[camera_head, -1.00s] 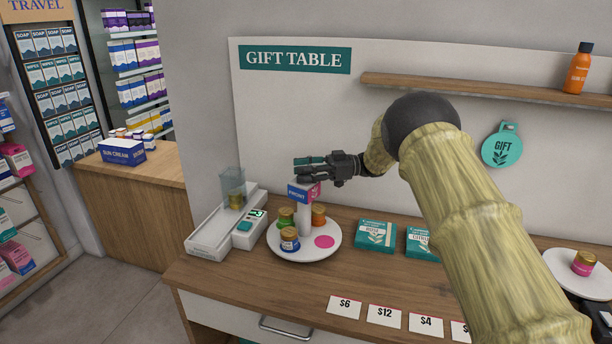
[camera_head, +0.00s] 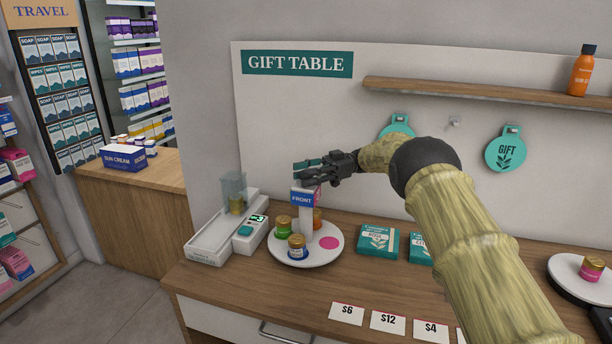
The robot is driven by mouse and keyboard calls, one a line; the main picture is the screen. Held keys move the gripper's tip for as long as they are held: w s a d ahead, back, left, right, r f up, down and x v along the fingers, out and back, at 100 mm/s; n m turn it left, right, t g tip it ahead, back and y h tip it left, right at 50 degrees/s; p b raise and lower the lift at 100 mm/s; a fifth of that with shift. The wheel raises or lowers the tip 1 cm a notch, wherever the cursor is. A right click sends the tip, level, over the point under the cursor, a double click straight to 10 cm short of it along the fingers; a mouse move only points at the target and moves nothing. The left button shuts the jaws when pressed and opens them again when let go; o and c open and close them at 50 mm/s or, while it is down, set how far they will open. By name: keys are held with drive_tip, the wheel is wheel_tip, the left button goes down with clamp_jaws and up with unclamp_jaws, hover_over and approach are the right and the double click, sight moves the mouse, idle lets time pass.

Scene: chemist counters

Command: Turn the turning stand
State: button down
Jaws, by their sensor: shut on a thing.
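The turning stand is a round white plate (camera_head: 283,258) with a white centre post (camera_head: 303,222), standing on the gift table. A block on the post has a blue FRONT sign (camera_head: 302,199) facing me and a sliver of a pink side at its right. A blue-labelled jar (camera_head: 297,247) sits at the plate's front, a green jar (camera_head: 281,229) at the left and an orange jar (camera_head: 317,219) behind the post, partly hidden. A pink spot (camera_head: 329,243) on the plate is bare. My gripper (camera_head: 304,171) is shut on the top of the stand's post; the exact contact is hard to see.
A white scale-like device (camera_head: 250,232) with a clear bin (camera_head: 234,190) stands close left of the stand. Teal gift boxes (camera_head: 377,241) lie to the right. Price cards (camera_head: 346,313) line the front edge. A shelf (camera_head: 470,92) with an orange bottle (camera_head: 582,72) hangs above.

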drive_tip(key=shift+r, duration=0.2)
drive_tip(key=c, duration=1)
unclamp_jaws()
drive_tip(key=shift+f, duration=0.1)
drive_tip(key=shift+o, duration=0.2)
wheel_tip(320, 180, up, 10)
